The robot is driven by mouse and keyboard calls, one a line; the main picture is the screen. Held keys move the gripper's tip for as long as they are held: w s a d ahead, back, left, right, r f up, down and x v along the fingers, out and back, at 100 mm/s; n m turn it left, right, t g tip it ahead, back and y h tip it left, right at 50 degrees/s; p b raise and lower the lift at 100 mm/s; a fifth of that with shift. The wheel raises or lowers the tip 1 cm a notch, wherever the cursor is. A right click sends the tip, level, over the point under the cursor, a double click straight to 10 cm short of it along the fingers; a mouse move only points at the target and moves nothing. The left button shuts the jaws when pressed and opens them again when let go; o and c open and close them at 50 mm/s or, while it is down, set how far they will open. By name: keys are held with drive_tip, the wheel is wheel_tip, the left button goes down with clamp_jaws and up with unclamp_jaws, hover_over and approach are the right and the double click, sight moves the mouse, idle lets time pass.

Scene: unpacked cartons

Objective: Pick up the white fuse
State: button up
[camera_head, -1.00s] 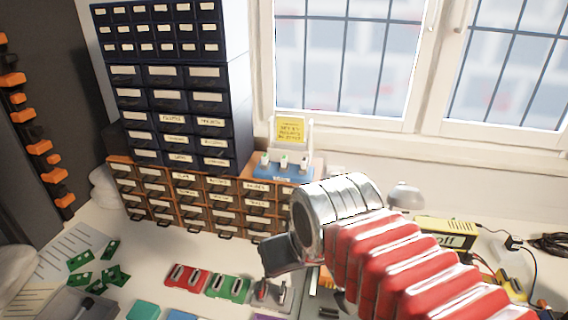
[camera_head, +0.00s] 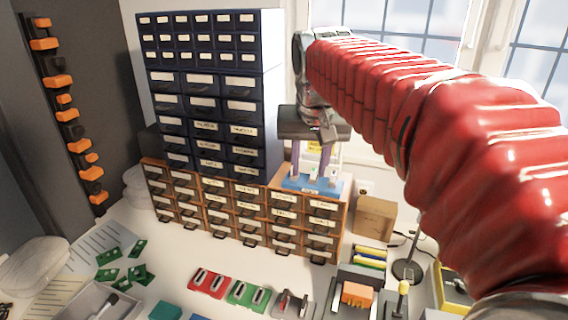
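A blue holder (camera_head: 312,186) sits on top of the orange drawer cabinet, with small white upright pieces in it. One white fuse-like piece (camera_head: 313,173) shows near the holder's middle. The pieces are small and partly covered, so I cannot tell their markings apart. My gripper (camera_head: 313,165) points down over the holder. Its two fingers are spread apart, one to each side of the middle piece, and it looks open. I cannot tell whether the fingers touch anything. A yellow sign behind is mostly hidden by my gripper.
A tall dark blue drawer tower (camera_head: 207,100) stands left of the holder, on the orange drawer cabinet (camera_head: 238,222). A cardboard box (camera_head: 374,217) stands to the right. Red (camera_head: 209,283) and green (camera_head: 248,294) fuse trays lie on the bench in front. Windows are behind.

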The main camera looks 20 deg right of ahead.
drive_tip(key=w+d+m+g+h, duration=0.1)
drive_tip(key=w+d+m, duration=0.2)
drive_tip(key=w, duration=1.2)
drive_tip(key=shift+d+r, duration=0.45)
drive_tip(key=shift+d, duration=1.1)
hover_over(314, 169)
drive_tip(key=s+a, duration=0.1)
drive_tip(key=s, duration=0.1)
wheel_tip(314, 169, down, 8)
drive_tip(key=shift+w+a, duration=0.2)
drive_tip(key=shift+w, duration=0.05)
drive_tip(key=shift+f, duration=0.1)
drive_tip(key=shift+x, duration=2.6)
drive_tip(key=shift+s+d, duration=0.1)
clamp_jaws()
